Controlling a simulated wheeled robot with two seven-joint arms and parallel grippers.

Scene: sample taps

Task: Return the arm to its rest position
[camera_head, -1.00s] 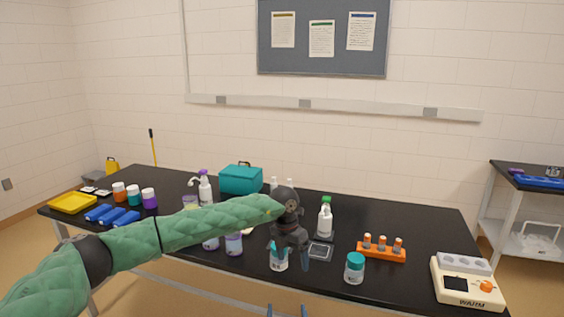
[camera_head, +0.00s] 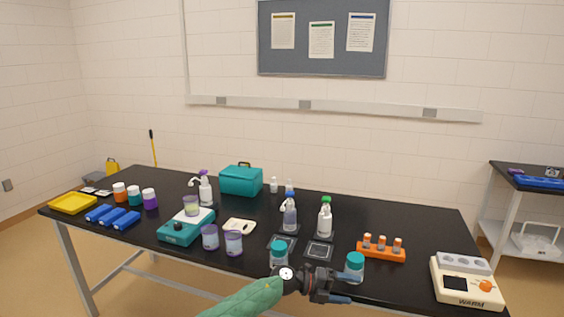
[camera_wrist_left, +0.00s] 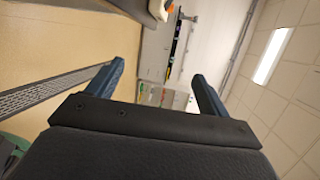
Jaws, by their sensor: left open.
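My left arm, in a green quilted sleeve, comes in from the bottom of the head view. Its dark left gripper (camera_head: 348,299) is low, in front of the table's near edge, pointing right. In the left wrist view the two blue fingers of this gripper (camera_wrist_left: 158,88) stand wide apart with nothing between them. Behind the gripper in the head view, a teal-capped jar (camera_head: 279,254) and another teal-capped jar (camera_head: 355,266) stand upright near the front edge of the table. The gripper's wrist overlaps the left jar's lower part in the picture. My right gripper is not seen.
The black table (camera_head: 400,285) holds a teal stirrer (camera_head: 176,232), two purple-rimmed cups, tap bottles on pads, an orange rack (camera_head: 381,252) and a cream heater (camera_head: 466,284) at right. A side cart (camera_head: 520,220) stands at far right. The floor ahead of the table is clear.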

